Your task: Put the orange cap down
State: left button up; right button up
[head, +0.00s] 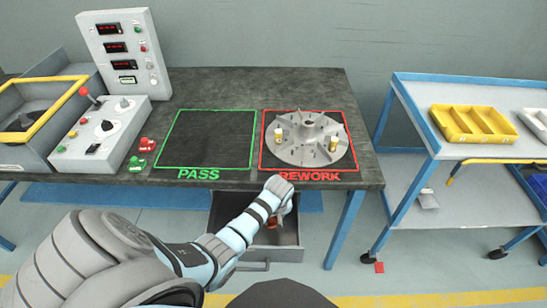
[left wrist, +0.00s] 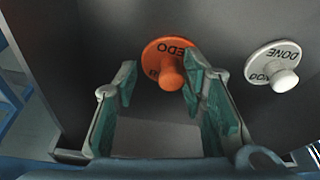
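The orange cap (left wrist: 166,62), a round disc with a knob and dark lettering, lies in the open grey drawer (head: 289,238). In the head view a bit of orange (head: 272,222) shows beside my arm, mostly hidden. My left gripper (left wrist: 158,80) is over the drawer. Its fingers are spread apart, with the cap just beyond the tips and its knob closer to the right-hand finger. The fingers do not close on it. A white cap (left wrist: 278,64) marked DONE lies to the right in the left wrist view. My right gripper is not in view.
The dark bench has an empty green PASS square (head: 206,140) and a red REWORK square (head: 346,165) holding a grey bladed impeller (head: 300,152). A control box (head: 105,135) stands at left. A blue trolley (head: 408,95) with yellow bins (head: 473,124) stands at right.

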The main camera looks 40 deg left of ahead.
aim_at(275, 229)
pick_arm(q)
jog(key=p+v, duration=0.5)
jog(key=v, duration=0.7)
jog(key=shift+r, duration=0.2)
